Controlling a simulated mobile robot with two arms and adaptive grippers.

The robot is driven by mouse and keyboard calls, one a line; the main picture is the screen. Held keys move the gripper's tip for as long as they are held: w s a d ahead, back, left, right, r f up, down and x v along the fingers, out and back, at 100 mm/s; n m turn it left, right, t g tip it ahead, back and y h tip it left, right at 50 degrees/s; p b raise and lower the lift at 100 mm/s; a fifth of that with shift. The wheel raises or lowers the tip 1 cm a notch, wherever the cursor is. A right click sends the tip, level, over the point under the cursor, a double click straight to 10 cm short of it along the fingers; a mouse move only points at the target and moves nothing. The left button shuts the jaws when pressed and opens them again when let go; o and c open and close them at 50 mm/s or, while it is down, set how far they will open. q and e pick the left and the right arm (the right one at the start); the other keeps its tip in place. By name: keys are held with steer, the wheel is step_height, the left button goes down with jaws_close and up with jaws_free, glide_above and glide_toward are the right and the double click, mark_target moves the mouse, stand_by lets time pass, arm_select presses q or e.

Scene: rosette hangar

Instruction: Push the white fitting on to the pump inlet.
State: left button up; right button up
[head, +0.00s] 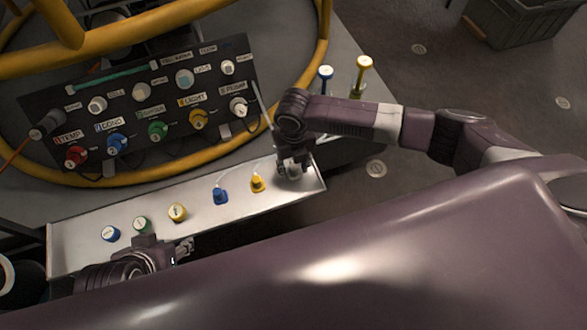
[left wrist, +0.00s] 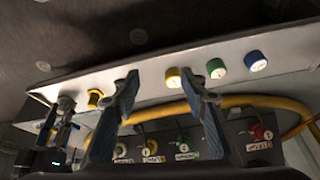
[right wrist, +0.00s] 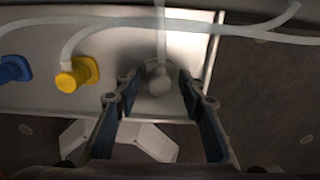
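The white fitting (right wrist: 160,80), with a pale tube running up from it, stands at the right end of the white tray (right wrist: 130,100). In the right wrist view it lies between the fingertips of my right gripper (right wrist: 158,78), with gaps on both sides. In the head view my right gripper (head: 292,172) hides most of it. A white port (head: 238,106) sits at the right end of the panel's lower row; its label is too small to read surely as the pump inlet. My left gripper (head: 186,250) is open and empty over the tray's front edge; it also shows in the left wrist view (left wrist: 160,82).
Blue (head: 220,196) and yellow (head: 257,183) tubed fittings stand left of my right gripper. Blue, green and yellow caps (head: 177,212) stand further left. A yellow ring rail (head: 322,60) surrounds the panel (head: 140,85). Two posts (head: 362,72) stand behind my right arm.

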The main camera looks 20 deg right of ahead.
mark_target(294, 167)
steer(key=c, duration=0.9)
arm_select(q)
steer(key=shift+w+r, duration=0.1)
steer(key=shift+w, duration=0.05)
arm_select(e)
jaws_close()
steer(key=shift+r, duration=0.1)
steer(key=shift+r+p, duration=1.55)
steer(key=shift+p, duration=0.15)
steer(key=shift+r+p, duration=0.65)
steer(key=shift+p, duration=0.05)
arm_select(q)
step_height(294, 167, down, 12)
steer(key=s+g+p, duration=0.1)
steer(key=s+g, duration=0.1)
steer(key=shift+s+a, duration=0.25)
arm_select(e)
steer(key=shift+r, duration=0.7)
